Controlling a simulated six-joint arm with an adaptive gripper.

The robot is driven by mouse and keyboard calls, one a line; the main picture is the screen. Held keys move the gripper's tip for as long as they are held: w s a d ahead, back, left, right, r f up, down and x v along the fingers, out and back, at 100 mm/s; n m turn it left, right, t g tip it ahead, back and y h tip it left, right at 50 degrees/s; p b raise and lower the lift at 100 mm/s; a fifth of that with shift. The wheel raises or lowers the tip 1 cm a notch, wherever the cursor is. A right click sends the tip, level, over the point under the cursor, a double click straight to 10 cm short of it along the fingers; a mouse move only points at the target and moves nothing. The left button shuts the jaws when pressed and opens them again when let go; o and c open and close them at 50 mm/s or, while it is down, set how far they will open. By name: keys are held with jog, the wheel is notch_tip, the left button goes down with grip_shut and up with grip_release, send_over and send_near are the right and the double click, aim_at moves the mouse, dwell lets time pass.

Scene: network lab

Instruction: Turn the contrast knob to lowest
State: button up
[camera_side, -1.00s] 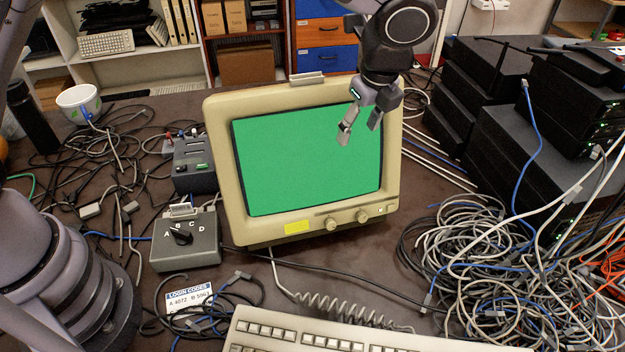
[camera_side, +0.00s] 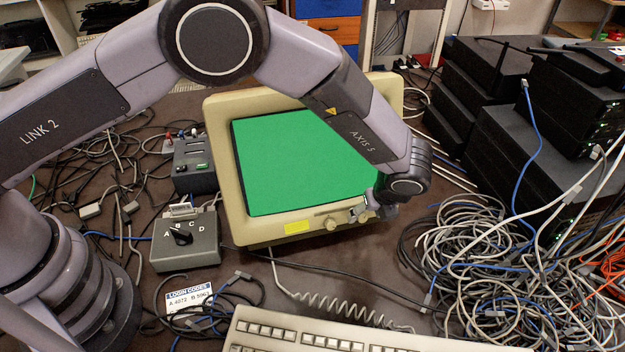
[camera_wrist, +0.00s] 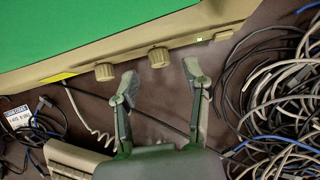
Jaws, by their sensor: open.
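A beige monitor (camera_side: 222,170) with a green screen stands on the table. Its lower front edge carries two round knobs, the left knob (camera_wrist: 105,71) and the right knob (camera_wrist: 158,57). The left knob also shows clearly in the side view (camera_side: 330,224). No label tells me which is the contrast knob. My gripper (camera_wrist: 161,78) is open and empty in the wrist view, with the right knob between and just beyond its fingertips. I see no clear contact. In the side view my wrist and gripper partly cover the right knob.
A keyboard (camera_side: 300,338) lies in front of the monitor, with a coiled cord (camera_side: 335,305) between. A tangle of cables (camera_side: 490,265) and black network boxes (camera_side: 520,150) crowd the right. A switch box (camera_side: 186,252) with a dial stands at left.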

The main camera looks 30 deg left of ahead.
jog(key=shift+x, duration=0.9)
jog(key=shift+c, duration=0.2)
grip_shut()
